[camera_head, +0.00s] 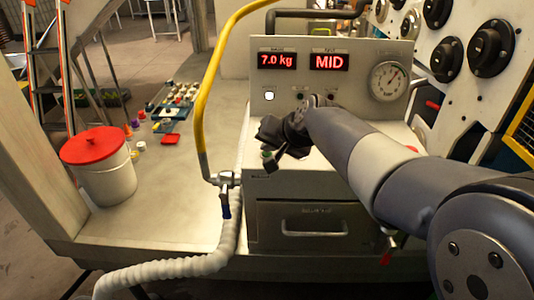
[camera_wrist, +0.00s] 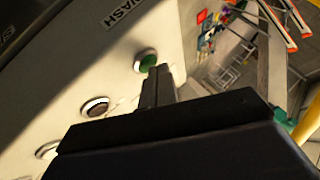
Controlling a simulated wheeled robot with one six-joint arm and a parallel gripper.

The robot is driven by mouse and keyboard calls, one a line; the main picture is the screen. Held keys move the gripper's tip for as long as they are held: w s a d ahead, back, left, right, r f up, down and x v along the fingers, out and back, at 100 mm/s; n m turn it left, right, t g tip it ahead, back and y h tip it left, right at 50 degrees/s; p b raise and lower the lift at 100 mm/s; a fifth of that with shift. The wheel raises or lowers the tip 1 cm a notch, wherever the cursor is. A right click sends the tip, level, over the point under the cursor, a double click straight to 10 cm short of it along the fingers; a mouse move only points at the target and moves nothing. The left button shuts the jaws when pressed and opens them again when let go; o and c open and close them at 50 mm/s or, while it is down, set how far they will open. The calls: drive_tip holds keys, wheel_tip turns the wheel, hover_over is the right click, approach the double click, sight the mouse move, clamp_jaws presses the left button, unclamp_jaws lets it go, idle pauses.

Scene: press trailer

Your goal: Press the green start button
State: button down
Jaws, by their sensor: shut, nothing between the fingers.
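The green start button (camera_wrist: 148,62) is a round green cap in a pale ring on the pale panel in the wrist view, below a label ending in "WASH". A small patch of green button (camera_head: 266,154) also shows in the head view, beside my fingers. My gripper (camera_wrist: 160,74) is shut and empty, its dark fingertips right at the button's lower edge and covering a little of it. I cannot tell whether they touch. In the head view my gripper (camera_head: 273,165) is angled down at the left part of the machine front.
A dark reddish button (camera_wrist: 96,107) and another round button (camera_wrist: 48,150) sit on the same panel. The display panel (camera_head: 330,75) reads "7.0 kg" and "MID". A yellow pipe (camera_head: 208,90) and pale hose (camera_head: 175,272) stand left. A red-lidded bucket (camera_head: 108,180) is farther left.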

drive_tip(key=shift+f, duration=0.2)
drive_tip(key=shift+r, duration=0.1)
idle(0.4)
drive_tip(key=shift+r+p, duration=0.5)
drive_tip(key=shift+r, duration=0.2)
drive_tip(key=shift+r, duration=0.1)
wheel_tip(320, 180, up, 5)
drive_tip(key=p, duration=0.4)
drive_tip(key=shift+d+f, duration=0.1)
drive_tip(key=shift+f, duration=0.1)
idle(0.4)
